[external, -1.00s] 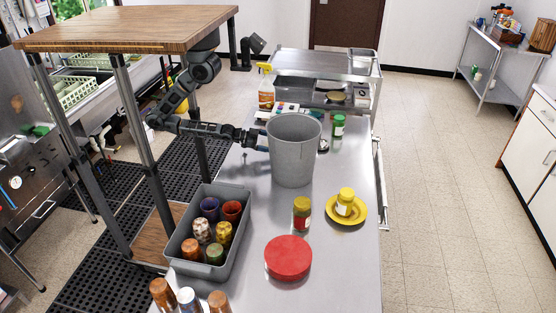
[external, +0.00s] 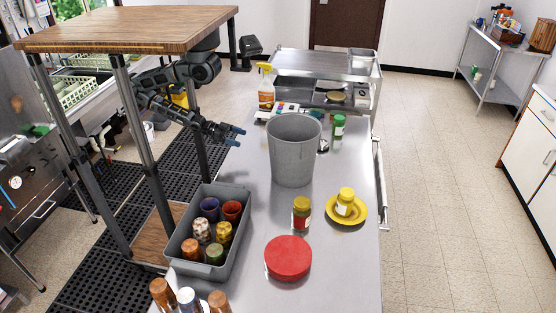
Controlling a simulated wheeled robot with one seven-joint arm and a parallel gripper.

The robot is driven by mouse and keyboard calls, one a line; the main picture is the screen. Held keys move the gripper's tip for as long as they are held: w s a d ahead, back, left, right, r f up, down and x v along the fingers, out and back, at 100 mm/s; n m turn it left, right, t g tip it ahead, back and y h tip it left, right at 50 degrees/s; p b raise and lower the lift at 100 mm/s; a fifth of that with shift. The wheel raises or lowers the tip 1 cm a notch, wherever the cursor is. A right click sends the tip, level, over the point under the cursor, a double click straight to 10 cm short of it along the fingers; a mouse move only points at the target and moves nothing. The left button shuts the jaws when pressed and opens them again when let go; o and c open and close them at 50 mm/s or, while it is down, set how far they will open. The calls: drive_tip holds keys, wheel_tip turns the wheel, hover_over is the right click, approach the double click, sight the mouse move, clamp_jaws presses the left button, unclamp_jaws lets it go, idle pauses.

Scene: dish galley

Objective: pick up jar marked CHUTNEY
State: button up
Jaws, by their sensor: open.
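Several small jars stand on the steel counter (external: 345,270); their labels are too small to read, so I cannot tell which says CHUTNEY. One jar with an olive-yellow lid and red label (external: 302,213) stands mid-counter. A yellow-lidded jar with a pale label (external: 345,202) stands upright on a yellow saucer (external: 361,214) to its right. A green jar (external: 338,127) stands farther back, behind and right of the grey bin. My gripper (external: 239,136) is open and empty, above the counter's left edge, left of the bin and apart from every jar.
A tall grey bin (external: 292,155) stands between my gripper and the jars. A grey crate of cups (external: 176,250) sits at the front left, a red round lid or tin (external: 288,257) at the front. A spray bottle (external: 266,88) stands at the back.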

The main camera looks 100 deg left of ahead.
drive_tip(key=n+g+h, duration=0.2)
drive_tip(key=n+h, duration=1.1)
drive_tip(key=n, duration=1.4)
approach(306, 207)
drive_tip(key=shift+w+f, duration=0.2)
drive_tip(key=shift+w, duration=0.3)
drive_tip(key=shift+b+x, duration=0.95)
drive_tip(key=shift+x, duration=3.2)
drive_tip(key=shift+s+d, duration=0.1)
drive_tip(key=shift+c, duration=0.2)
